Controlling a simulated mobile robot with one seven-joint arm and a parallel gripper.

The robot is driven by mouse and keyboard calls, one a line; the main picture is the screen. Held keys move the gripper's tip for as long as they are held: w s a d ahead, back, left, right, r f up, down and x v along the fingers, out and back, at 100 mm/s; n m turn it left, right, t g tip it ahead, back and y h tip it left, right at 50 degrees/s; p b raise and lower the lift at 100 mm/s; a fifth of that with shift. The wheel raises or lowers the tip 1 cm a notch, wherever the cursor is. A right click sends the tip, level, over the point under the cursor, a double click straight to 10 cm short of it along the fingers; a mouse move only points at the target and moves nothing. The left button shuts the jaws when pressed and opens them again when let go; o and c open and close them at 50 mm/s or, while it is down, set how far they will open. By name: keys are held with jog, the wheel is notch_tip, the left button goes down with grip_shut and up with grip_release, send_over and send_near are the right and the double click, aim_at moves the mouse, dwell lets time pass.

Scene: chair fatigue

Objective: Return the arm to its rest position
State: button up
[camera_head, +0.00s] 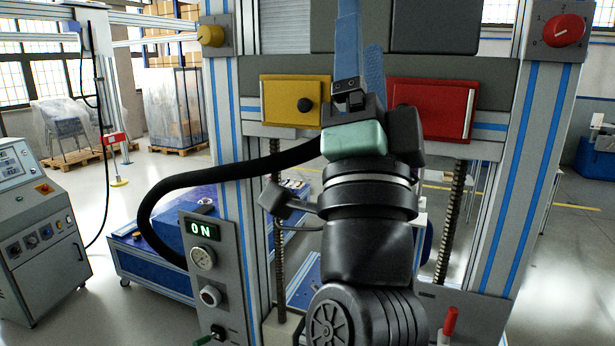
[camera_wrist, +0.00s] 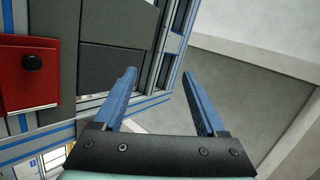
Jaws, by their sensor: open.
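My gripper (camera_head: 360,50) is raised in front of the test machine's upper frame in the head view, with its blue fingers pointing up. In the wrist view my gripper (camera_wrist: 160,95) has its two blue fingers apart, with nothing between them. My dark arm rises from the bottom middle of the head view and hides part of the machine's centre.
The machine frame (camera_head: 540,150) carries a yellow box (camera_head: 290,100), a red box (camera_head: 432,108), a yellow knob (camera_head: 211,36) and a red knob (camera_head: 564,30). A control panel (camera_head: 203,255) reads ON. A grey cabinet (camera_head: 40,240) stands at left.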

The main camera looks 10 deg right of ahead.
jog(key=w+a+f+n+g+y, duration=0.1)
jog(key=a+f+n+g+y, duration=0.25)
jog(key=f+n, duration=0.35)
jog(key=w+a+f+n+g+y, duration=0.25)
jog(key=a+f+n, duration=0.2)
jog(key=f, duration=0.45)
jog(key=a+f+n+g+y, duration=0.25)
jog(key=a+f+n, duration=0.25)
jog(key=f, duration=0.3)
jog(key=s+r+t, duration=0.4)
jog(key=s+r, duration=0.2)
jog(key=r, duration=0.6)
jog(key=s+r+t, duration=0.5)
jog(key=s+r, duration=0.1)
jog(key=r, duration=0.7)
jog(key=shift+s+d, duration=0.15)
jog(key=shift+s, duration=0.15)
